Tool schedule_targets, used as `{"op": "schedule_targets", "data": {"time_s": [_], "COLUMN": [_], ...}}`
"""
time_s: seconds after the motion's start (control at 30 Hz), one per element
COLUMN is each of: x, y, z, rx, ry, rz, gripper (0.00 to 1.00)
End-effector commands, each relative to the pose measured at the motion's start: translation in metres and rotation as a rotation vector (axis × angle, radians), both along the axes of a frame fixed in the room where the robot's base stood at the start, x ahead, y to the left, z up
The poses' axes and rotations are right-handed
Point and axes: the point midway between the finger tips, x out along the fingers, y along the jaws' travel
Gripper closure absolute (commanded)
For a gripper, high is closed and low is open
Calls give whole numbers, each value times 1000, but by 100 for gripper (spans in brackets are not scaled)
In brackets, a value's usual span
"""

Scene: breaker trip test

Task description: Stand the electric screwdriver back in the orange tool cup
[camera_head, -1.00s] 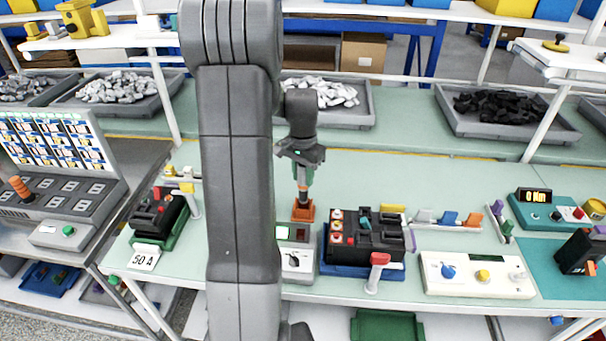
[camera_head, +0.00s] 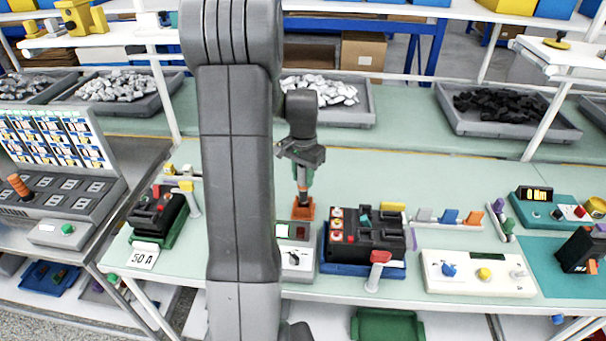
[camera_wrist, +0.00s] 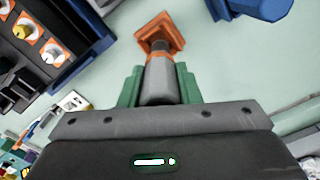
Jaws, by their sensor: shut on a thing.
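The electric screwdriver (camera_wrist: 160,82), grey with an orange collar and a dark lower end, hangs nose down in my gripper (camera_head: 302,178). My gripper is shut on its body, with a green finger on each side in the wrist view (camera_wrist: 159,88). The orange tool cup (camera_head: 303,211) stands on the green bench directly below the gripper. In the wrist view, the screwdriver's lower end overlaps the square orange cup (camera_wrist: 173,28). Its tip is hidden there, and I cannot tell how deep it reaches into the cup.
A small device with a dial (camera_head: 295,259) stands in front of the cup. A black breaker on a blue fixture (camera_head: 330,268) is close to the right. A black breaker on a green fixture (camera_head: 180,238) is to the left. The bench behind the cup is clear.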

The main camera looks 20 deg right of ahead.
Motion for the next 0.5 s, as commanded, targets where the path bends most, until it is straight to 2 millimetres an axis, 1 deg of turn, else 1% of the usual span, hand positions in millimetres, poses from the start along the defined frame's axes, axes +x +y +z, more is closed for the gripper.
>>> {"op": "schedule_targets", "data": {"time_s": [0.5], "x": [0], "y": [0], "z": [-13], "rx": [0], "ry": [0], "rz": [0], "gripper": [93]}}
